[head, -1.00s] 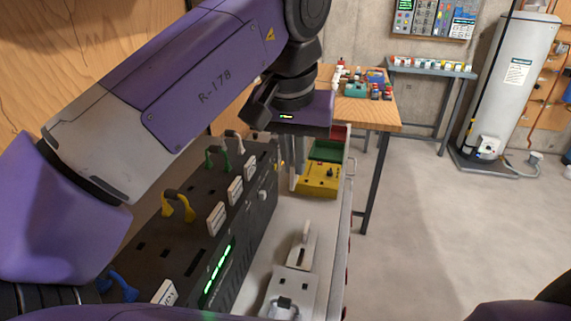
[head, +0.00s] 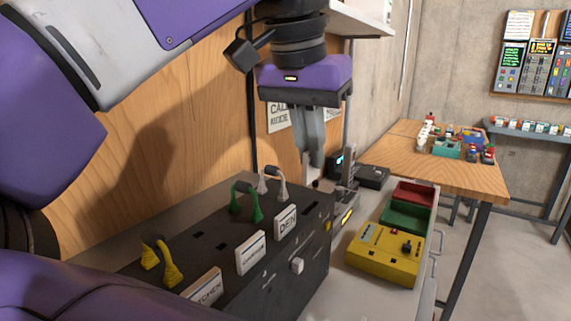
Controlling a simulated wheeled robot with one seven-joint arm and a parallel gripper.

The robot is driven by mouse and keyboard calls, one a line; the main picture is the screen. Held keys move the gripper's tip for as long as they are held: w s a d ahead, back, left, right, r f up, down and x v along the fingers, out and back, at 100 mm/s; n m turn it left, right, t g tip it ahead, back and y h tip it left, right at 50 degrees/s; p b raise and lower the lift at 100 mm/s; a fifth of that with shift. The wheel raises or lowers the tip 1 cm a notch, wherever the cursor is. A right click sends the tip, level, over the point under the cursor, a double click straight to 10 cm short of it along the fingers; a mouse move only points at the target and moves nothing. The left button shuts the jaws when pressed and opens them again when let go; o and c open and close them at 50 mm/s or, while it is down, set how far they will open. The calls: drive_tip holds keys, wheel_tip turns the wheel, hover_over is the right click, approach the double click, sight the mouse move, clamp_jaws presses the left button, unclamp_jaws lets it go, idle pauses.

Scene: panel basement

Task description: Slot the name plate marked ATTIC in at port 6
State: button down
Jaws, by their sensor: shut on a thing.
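My gripper (head: 311,165) points down above the far end of the dark panel box (head: 300,255). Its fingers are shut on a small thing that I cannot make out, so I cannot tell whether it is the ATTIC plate. I read ATTIC nowhere. White name plates stand along the box: KITCHEN (head: 201,288), one too small to read (head: 250,252), and DEN (head: 286,222). A dark empty slot (head: 312,210) lies beyond DEN, below my fingertips and apart from them. No port numbers can be read.
A wooden table (head: 460,177) stands behind.

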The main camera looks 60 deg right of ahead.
sight(311, 181)
drive_tip(key=shift+f+b, duration=2.1)
drive_tip(key=shift+b, duration=0.4)
drive_tip(key=shift+f+p, duration=0.1)
drive_tip(key=shift+p, duration=0.75)
drive_tip(key=shift+a+p+x, duration=0.25)
drive_tip(key=shift+p+x, duration=0.5)
drive_tip(key=shift+x, duration=0.5)
idle(3.0)
drive_tip(key=c, duration=1.5)
unclamp_jaws()
drive_tip(key=shift+s+f, duration=0.1)
